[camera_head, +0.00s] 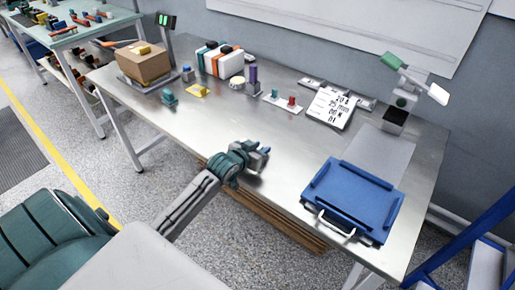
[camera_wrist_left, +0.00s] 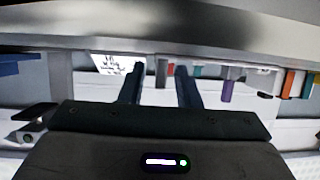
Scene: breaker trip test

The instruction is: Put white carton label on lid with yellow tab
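A white card with black print (camera_head: 333,107), perhaps the carton label, stands at the back right of the bench; it also shows in the left wrist view (camera_wrist_left: 110,63). A brown carton (camera_head: 143,66) at the far left has a yellow tab (camera_head: 141,49) on its top. My left gripper (camera_head: 262,158) is over the front middle of the bench, apart from both. In the left wrist view its two fingers (camera_wrist_left: 159,88) are spread with nothing held between them. My right gripper is not in view.
A blue case (camera_head: 352,190) lies at the bench's right front. The front middle is clear.

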